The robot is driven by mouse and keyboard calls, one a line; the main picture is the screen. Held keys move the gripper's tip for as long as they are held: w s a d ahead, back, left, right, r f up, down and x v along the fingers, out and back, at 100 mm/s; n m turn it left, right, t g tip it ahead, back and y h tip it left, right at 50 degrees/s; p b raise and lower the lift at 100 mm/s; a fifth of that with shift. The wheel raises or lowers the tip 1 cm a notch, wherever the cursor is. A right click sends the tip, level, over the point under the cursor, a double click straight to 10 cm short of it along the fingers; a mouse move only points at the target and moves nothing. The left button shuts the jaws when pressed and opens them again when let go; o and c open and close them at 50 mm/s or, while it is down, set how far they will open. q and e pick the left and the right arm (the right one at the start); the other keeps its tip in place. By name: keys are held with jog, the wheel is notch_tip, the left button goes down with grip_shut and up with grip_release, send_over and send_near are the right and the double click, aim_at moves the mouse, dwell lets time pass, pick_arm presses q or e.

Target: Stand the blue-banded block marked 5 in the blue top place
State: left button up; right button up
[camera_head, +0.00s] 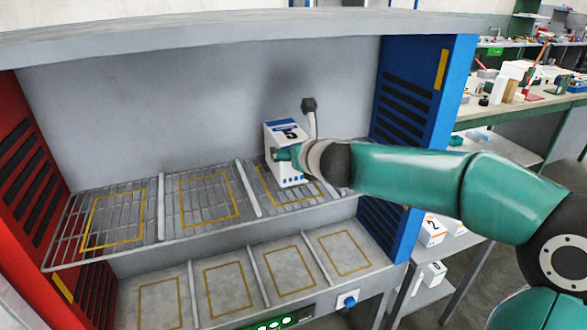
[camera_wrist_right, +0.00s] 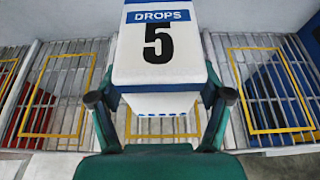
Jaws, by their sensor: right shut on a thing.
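The white block marked 5 (camera_head: 287,140) has a blue band and stands upright at the top shelf of the press. In the right wrist view the block (camera_wrist_right: 158,60) shows the word DROPS and a black 5. My right gripper (camera_head: 284,156) is shut on its sides. The block is over the third yellow-outlined place from the left; whether its base touches the rack I cannot tell. The rightmost top place (camera_wrist_right: 286,62), beside the blue side wall (camera_head: 418,95), looks empty in the wrist view; my arm hides it in the head view. My left gripper is not in view.
Low dividers (camera_head: 161,206) separate the places on the wire rack. The two left top places (camera_head: 113,220) are empty. The lower shelf (camera_head: 194,290) has several empty outlined places. A red wall (camera_head: 28,150) closes the left. White boxes (camera_head: 431,231) stand outside at right.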

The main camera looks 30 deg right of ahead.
notch_tip(320, 180, down, 3)
jog(key=shift+w+r+b, duration=0.1)
jog(key=shift+b, duration=0.55)
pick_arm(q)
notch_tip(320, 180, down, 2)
pick_arm(e)
jog(key=shift+r, duration=0.1)
jog(key=o, duration=1.1)
